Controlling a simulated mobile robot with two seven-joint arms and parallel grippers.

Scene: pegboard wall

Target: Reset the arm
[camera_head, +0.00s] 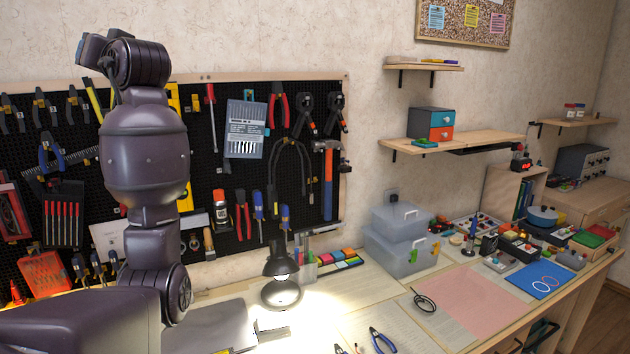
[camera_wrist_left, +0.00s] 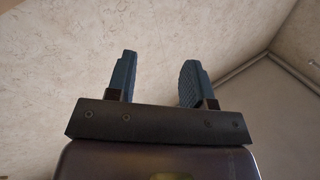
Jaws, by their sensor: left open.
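My left arm (camera_head: 145,160) rises in the left part of the head view, bent, in front of the pegboard. Its upper end is near the top left, and I cannot make out the fingers there. In the left wrist view my left gripper (camera_wrist_left: 157,80) has two blue fingers standing well apart with nothing between them. Behind them are only the plain wall and the ceiling. My right gripper is in neither view.
The pegboard (camera_head: 327,190) with several hanging tools stands behind the arm. A lit desk lamp (camera_head: 281,262), blue-handled pliers (camera_head: 380,340) and clear storage boxes (camera_head: 400,252) are on the bench. Wall shelves (camera_head: 450,143) are to the right.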

